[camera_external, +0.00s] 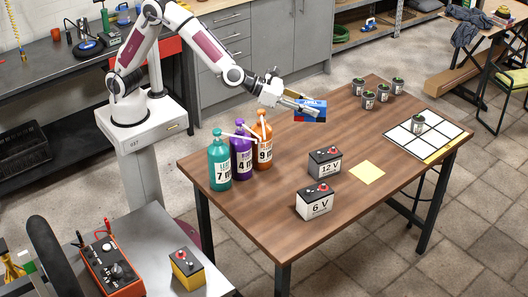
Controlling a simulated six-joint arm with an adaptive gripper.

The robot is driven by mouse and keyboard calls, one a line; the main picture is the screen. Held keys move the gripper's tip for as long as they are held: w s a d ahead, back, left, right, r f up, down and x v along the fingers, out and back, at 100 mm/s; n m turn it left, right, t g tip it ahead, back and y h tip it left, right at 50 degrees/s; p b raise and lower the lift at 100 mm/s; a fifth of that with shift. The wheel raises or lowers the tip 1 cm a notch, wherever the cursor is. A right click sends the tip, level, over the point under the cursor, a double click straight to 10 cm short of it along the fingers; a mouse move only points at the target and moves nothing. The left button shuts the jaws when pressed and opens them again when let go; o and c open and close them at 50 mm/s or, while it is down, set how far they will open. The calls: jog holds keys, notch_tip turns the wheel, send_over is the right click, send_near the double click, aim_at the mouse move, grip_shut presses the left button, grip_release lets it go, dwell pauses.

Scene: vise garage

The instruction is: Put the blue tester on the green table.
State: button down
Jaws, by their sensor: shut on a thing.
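The blue tester (315,107) is a small box with a blue front and a red patch near its lower edge. My gripper (299,105) is shut on it over the far part of the brown wooden table (255,210). I cannot tell the gap between the tester and the wood. The fingers partly cover the tester's left side. I cannot make out a table that is clearly green.
Three bottles, green (219,163), purple (241,157) and orange (263,143), stand left of the tester. Two batteries (324,163) (314,201), a yellow note (367,172), several small pots (369,99) and a white grid (432,138) are on the wood. An orange tester (112,265) lies lower left.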

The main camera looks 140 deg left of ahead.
jog(key=s+a+n+g+y, duration=0.15)
jog(key=s+a, duration=0.25)
jog(key=a, duration=0.7)
jog(key=n+g, duration=0.3)
send_over(329, 138)
notch_tip(329, 138, down, 14)
jog(key=y, duration=0.1)
jog(key=shift+s+f, duration=0.1)
jog(key=shift+f, duration=3.1)
jog(key=shift+f, duration=1.85)
jog(key=shift+f, duration=0.1)
